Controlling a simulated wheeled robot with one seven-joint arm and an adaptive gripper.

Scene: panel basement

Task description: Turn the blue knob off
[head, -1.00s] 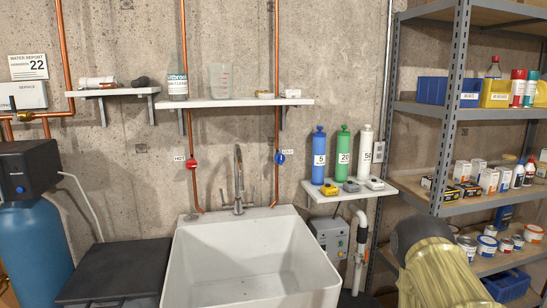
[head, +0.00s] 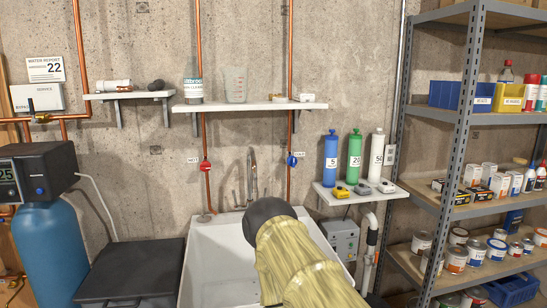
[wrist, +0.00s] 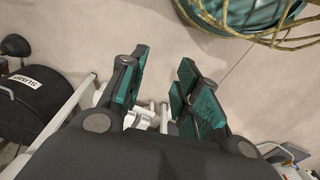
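The blue knob (head: 292,160) is on the right of two copper pipes above the white sink (head: 215,262), with a small label beside it. A red knob (head: 206,166) labelled HOT sits on the left pipe. My arm reaches up in front of the sink in the head view, below the blue knob and apart from it in the picture. My gripper (wrist: 162,85) shows in the wrist view with its teal-padded fingers spread and nothing held between them. In the head view the fingers are hidden. The blue knob is not seen in the wrist view.
A shelf (head: 262,105) runs above the knobs. A grey faucet (head: 252,178) stands between the pipes. A small shelf (head: 350,196) with three bottles is to the right, beside a metal rack (head: 440,150). A blue tank (head: 52,245) and black bin (head: 125,270) stand left.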

